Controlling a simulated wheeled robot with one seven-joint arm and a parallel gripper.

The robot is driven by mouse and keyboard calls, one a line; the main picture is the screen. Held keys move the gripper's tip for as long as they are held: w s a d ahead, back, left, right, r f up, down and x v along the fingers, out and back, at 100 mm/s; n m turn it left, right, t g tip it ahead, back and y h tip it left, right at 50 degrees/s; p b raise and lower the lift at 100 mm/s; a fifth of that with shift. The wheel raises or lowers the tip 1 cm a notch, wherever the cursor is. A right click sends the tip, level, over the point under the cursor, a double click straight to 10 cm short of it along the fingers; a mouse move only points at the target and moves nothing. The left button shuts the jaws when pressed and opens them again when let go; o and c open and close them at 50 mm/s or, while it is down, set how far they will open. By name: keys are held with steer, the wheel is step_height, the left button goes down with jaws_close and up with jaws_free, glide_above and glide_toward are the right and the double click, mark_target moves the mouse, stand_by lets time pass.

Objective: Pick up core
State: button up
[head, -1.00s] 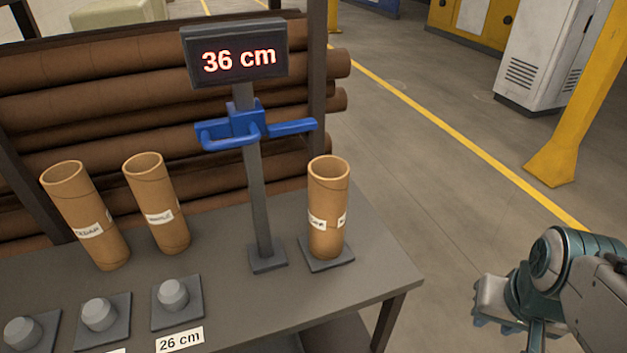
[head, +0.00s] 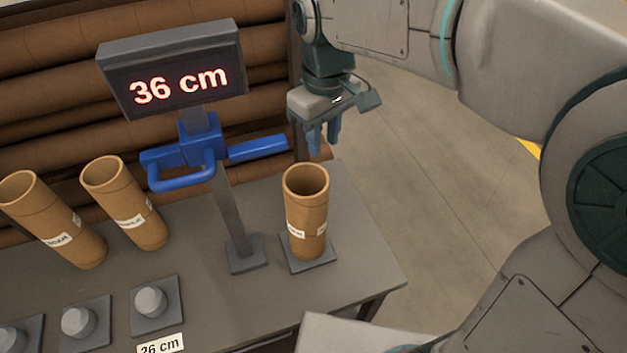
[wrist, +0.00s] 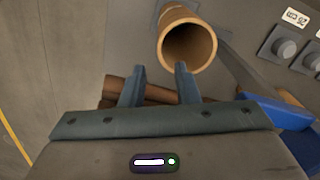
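A brown cardboard core (head: 306,215) with white labels stands upright on a square plate (head: 322,262) at the table's right end. In the wrist view its open top (wrist: 188,46) shows just beyond my fingertips, a little to the right. My gripper (head: 321,148) hangs above and slightly behind the core, fingers pointing down. The two fingers (wrist: 160,70) are apart with nothing between them. Two more cores, a far left one (head: 50,222) and one beside it (head: 124,205), stand on the table to the left.
A post with a blue measuring arm (head: 200,155) and a display (head: 180,82) reading "36 cm" stands left of the core. Several grey pegs on plates (head: 152,302) line the table's front, one labelled "26 cm" (head: 162,345). Large brown rolls (head: 50,90) lie behind. Open floor is right.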

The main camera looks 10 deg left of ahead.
steer(key=shift+w+a+f, duration=0.1)
steer(key=shift+w+a, duration=0.1)
steer(key=shift+a, duration=0.1)
glide_above(321, 184)
step_height(321, 184, down, 7)
steer(key=shift+w+f+p, duration=0.1)
steer(key=shift+f+p, duration=0.75)
steer(key=shift+f, duration=2.35)
jaws_close()
